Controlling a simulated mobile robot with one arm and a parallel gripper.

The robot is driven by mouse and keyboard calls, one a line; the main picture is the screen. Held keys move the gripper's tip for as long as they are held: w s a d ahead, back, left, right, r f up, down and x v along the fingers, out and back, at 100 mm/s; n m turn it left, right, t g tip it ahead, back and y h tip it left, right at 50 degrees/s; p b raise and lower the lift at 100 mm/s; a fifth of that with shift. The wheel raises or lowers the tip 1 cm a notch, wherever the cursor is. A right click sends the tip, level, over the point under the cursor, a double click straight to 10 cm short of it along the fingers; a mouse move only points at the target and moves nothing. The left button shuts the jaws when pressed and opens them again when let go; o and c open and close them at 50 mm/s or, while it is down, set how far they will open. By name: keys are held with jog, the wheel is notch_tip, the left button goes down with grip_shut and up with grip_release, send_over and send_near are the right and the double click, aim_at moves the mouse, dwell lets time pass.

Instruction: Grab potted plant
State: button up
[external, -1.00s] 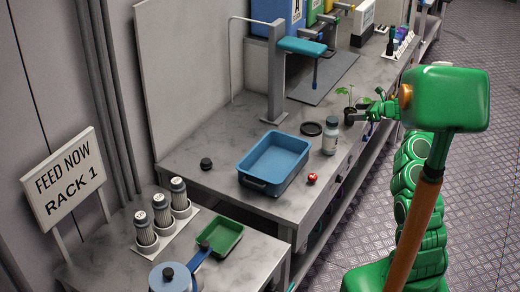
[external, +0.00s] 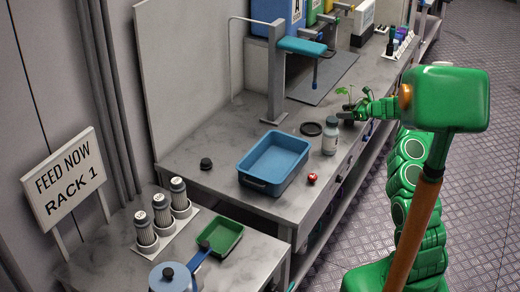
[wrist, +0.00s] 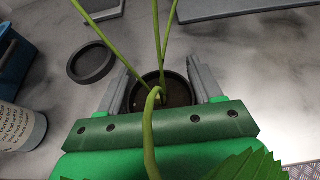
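The potted plant is a small dark round pot (wrist: 178,92) with thin green stems and leaves. In the external view its green leaf (external: 342,91) shows above the bench, and the pot is mostly hidden by my gripper (external: 352,112). In the wrist view, the two grey fingers of my gripper (wrist: 160,80) are apart, one on each side of the pot. The pot's rim lies between them, close to both fingers. I cannot tell whether either finger touches it. One stem bends toward the camera over the green palm.
A black round dish (external: 311,129) and a white bottle (external: 330,138) stand on the grey bench left of the plant. A blue tray (external: 265,184) and a red berry (external: 312,179) are nearer. A dark mat (external: 325,80) lies behind. The bench's front edge is close under my arm.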

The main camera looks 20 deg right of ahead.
aim_at(341, 111)
jog(key=c, duration=0.6)
jog(key=shift+o, duration=0.2)
jog(key=shift+r, duration=0.1)
jog(key=shift+r, duration=0.3)
notch_tip(341, 111, up, 2)
jog(key=shift+r, duration=0.15)
jog(key=s+a+r, duration=0.2)
jog(key=s+r, duration=0.8)
jog(key=s, duration=0.4)
